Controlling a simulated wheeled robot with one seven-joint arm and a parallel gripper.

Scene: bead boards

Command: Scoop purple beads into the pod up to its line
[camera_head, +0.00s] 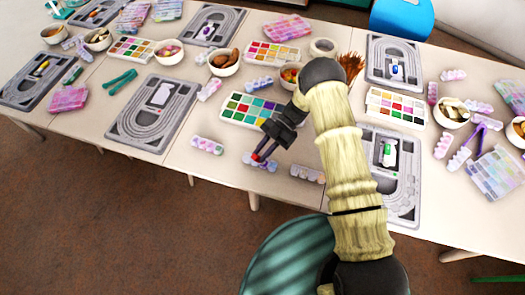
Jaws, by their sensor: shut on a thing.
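My gripper (262,154) reaches down from my arm near the front edge of the middle table. It is shut on a small red thing (255,157), too small to identify. A pale segmented pod (262,165) lies just below the fingertips; I cannot tell whether they touch it. Similar pale pods lie to its left (207,145) and right (307,174). A white palette (227,117) with coloured compartments, some green and purple, stands just behind my gripper. Any beads inside the pods are too small to make out, and no fill line is visible.
A grey bead board (125,130) lies to the left, and another (402,212) lies right of my arm, partly hidden by it. A bowl (223,70) stands behind the palette. My arm hides part of the table. A teal striped seat (275,262) is in front.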

